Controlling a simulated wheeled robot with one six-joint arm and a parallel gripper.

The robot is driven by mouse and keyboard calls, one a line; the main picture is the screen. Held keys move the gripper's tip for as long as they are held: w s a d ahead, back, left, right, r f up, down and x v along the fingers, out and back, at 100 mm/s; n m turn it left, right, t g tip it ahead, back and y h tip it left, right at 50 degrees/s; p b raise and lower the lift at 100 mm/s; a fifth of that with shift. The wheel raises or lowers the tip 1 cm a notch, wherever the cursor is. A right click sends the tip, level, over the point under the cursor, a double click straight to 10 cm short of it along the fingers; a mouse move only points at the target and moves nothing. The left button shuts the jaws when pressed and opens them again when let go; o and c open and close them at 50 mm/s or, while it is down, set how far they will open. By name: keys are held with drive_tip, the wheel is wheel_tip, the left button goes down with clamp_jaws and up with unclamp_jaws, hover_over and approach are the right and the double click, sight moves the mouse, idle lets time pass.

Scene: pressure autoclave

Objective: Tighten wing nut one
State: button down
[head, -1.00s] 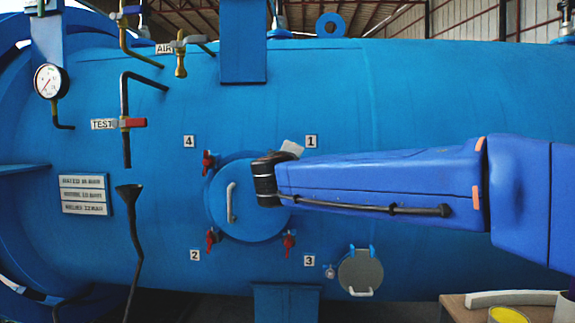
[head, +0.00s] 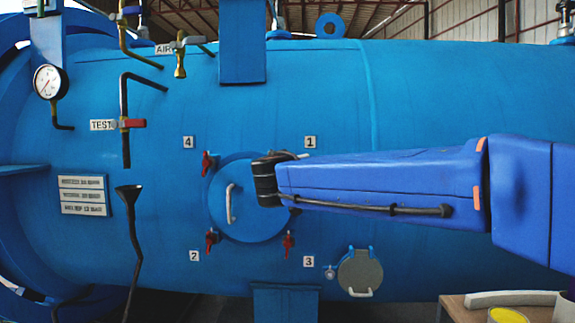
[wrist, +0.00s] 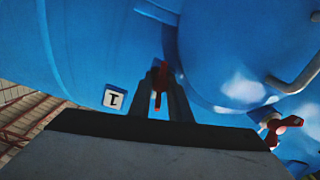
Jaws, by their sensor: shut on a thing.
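Wing nut one is the red wing nut (wrist: 157,98) near the label 1 (wrist: 114,98) in the wrist view. My gripper (wrist: 162,80) is shut on it, with a dark finger on each side of the red wing. In the head view my wrist and arm hide this nut and most of my gripper. The label 1 (head: 310,142) shows there just above my wrist. The round blue hatch (head: 250,215) with its pale handle (head: 230,203) lies just left of my wrist.
Red wing nuts stand by labels 4 (head: 208,163), 2 (head: 211,241) and 3 (head: 288,244) around the hatch. A small grey round cover (head: 360,271) is below my arm. A test valve (head: 132,123) and a black funnel pipe (head: 131,230) are at left.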

drive_tip(key=shift+f+m, duration=0.15)
drive_tip(key=shift+m, duration=1.05)
drive_tip(key=c, duration=1.6)
unclamp_jaws()
drive_tip(key=shift+c, duration=0.2)
drive_tip(key=shift+s, duration=0.1)
drive_tip(key=shift+s, duration=0.25)
drive_tip(key=s, duration=1.6)
drive_tip(key=shift+s+a, duration=0.3)
drive_tip(key=shift+s, duration=0.05)
